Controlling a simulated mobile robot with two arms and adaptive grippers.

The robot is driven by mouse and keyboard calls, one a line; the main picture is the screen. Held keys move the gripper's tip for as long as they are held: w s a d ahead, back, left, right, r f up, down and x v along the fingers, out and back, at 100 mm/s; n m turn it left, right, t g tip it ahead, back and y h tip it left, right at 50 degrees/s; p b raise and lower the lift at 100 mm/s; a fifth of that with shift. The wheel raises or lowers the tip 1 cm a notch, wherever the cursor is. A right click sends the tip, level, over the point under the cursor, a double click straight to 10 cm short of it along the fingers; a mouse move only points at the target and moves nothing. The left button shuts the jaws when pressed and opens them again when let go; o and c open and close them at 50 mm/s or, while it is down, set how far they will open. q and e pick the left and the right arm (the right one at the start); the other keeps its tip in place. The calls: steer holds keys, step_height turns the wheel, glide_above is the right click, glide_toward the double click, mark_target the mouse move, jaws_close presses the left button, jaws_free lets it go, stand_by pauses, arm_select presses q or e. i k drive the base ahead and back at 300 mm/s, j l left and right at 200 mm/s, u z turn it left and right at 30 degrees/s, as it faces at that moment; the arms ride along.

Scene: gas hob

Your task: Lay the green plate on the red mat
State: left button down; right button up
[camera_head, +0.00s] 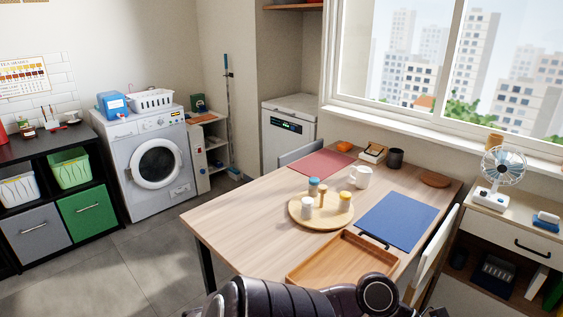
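The red mat (322,163) lies flat at the far left part of the wooden table (235,210), and nothing rests on it. I see no green plate in this view. Neither of my grippers shows. A dark link of my own arm fills the bottom middle of the view and covers the table's near edge and part of the wooden tray.
A blue mat (398,221) lies at the table's right. A round board (311,221) holds several small shakers. A rectangular wooden tray (307,269) is in front. A white mug (360,177) and dark cup (395,158) stand behind. The table's left part is clear.

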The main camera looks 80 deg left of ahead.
mark_target(325, 161)
steer(key=k+j+u, duration=0.15)
steer(key=j, duration=0.3)
steer(key=k+j+u, duration=0.1)
steer(key=j, duration=0.35)
steer(key=k+j+u, duration=0.15)
steer(key=j, duration=0.3)
steer(key=k+j+u, duration=0.1)
steer(key=j, duration=0.4)
steer(key=k+j+u, duration=0.15)
steer(key=j, duration=0.35)
steer(key=i+j+u, duration=0.1)
steer(key=i+j, duration=0.7)
